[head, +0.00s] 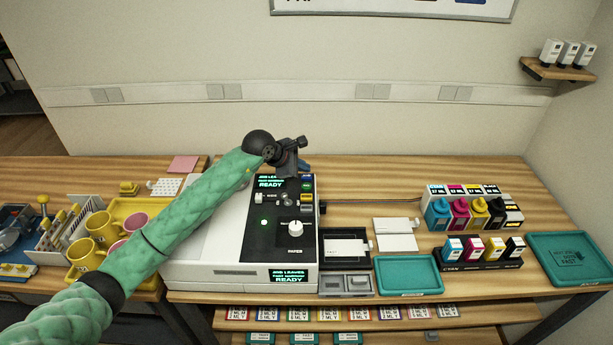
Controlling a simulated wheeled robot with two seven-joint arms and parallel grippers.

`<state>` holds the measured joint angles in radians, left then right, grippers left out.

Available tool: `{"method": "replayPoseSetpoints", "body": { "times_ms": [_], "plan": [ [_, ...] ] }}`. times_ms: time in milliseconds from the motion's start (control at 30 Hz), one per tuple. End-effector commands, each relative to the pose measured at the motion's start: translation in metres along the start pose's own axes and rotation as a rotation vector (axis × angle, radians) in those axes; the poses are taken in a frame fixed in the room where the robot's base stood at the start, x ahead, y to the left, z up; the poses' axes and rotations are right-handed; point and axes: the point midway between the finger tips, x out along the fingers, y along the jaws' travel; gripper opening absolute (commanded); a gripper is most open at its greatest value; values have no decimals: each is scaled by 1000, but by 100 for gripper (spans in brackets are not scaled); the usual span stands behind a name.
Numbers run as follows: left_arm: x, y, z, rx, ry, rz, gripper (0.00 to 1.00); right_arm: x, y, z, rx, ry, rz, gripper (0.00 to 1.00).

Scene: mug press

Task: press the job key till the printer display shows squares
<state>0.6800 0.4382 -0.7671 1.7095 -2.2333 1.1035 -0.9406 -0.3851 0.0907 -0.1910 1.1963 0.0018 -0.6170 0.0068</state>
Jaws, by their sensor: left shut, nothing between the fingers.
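The white printer (200,255) with a black top panel stands at the middle of the table. Its front display (289,275) is lit in green and seems to read "JOB LEAVES" above "READY". A second display (270,183) at the back of the panel also reads "READY" and is partly covered by my gripper. Small coloured keys (307,198) line the panel's right edge; their labels are too small to read, so I cannot tell which is the job key. My left gripper (303,167) is shut and empty over the panel's back right; contact cannot be told. My right gripper is out of view.
Yellow mugs (87,254) and a white rack stand at the left. Ink bottles (470,212), small cartridges (485,250) and teal trays (408,276) are at the right. A paper unit (346,250) adjoins the printer. The table behind the printer's right is clear.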

Motion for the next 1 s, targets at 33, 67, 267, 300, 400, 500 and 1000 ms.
{"method": "replayPoseSetpoints", "body": {
  "times_ms": [33, 67, 267, 300, 400, 500, 1000],
  "plan": [
    [0, 0, 0, 0, 0, 0, 0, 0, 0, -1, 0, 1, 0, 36],
    [0, 0, 0, 0, 0, 0, 0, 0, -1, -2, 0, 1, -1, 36],
    [0, 0, 0, 0, 0, 0, 0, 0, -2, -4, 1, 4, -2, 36],
    [0, 0, 0, 0, 0, 0, 0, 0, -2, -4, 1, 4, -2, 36],
    [0, 0, 0, 0, 0, 0, 0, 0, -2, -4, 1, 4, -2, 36],
    [0, 0, 0, 0, 0, 0, 0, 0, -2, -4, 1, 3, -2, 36],
    [3, -2, -2, 0, 0, 0, 0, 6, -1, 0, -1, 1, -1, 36]
  ]
}}
